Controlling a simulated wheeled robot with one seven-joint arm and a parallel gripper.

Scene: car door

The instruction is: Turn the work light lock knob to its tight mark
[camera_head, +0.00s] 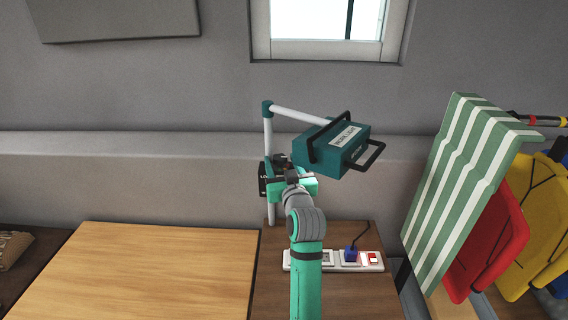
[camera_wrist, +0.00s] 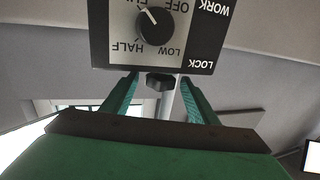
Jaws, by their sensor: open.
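The teal work light (camera_head: 330,150) hangs from a pale jointed pole in the head view. Lower on the pole is a dark control box (camera_head: 264,180), partly hidden by my arm. In the wrist view its panel (camera_wrist: 205,35) shows upside down, with the words WORK, LOCK, OFF, LOW and HALF around a round black dial (camera_wrist: 155,27). A dark lobed knob (camera_wrist: 160,82) sits just below the panel, in front of the pole. My gripper (camera_wrist: 160,92) is open, with its green fingers apart on either side of the knob. I cannot see a tight mark or tell whether they touch.
A wooden tabletop (camera_head: 140,270) is clear at left. A green-striped panel (camera_head: 455,180) and red and yellow panels stand at right. A wall is behind.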

